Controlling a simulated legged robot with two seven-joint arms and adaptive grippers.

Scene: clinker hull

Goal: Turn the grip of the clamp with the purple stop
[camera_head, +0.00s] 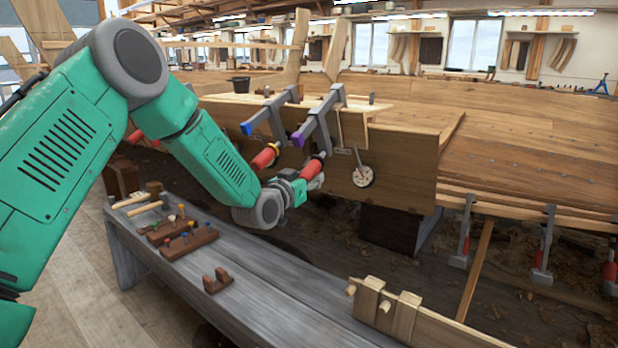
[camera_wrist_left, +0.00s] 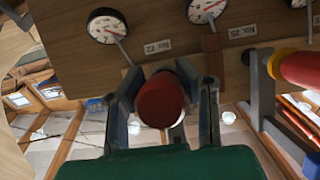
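The clamp with the purple stop (camera_head: 298,140) is the right one of two grey clamps on the plank edge, in the head view. Its red grip (camera_head: 312,169) points down toward my left gripper (camera_head: 308,182). In the left wrist view the round end of the red grip (camera_wrist_left: 160,101) sits between the two fingers of my left gripper (camera_wrist_left: 160,85). The fingers look closed against its sides, and part of the grip's length is hidden behind its end. My right gripper does not show.
A clamp with a blue stop (camera_head: 247,128) and its own red grip (camera_head: 265,157) stands close on the left. A round dial (camera_head: 363,177) is on the plank to the right. A grey bench (camera_head: 255,277) with wooden blocks and pegs lies below the arm.

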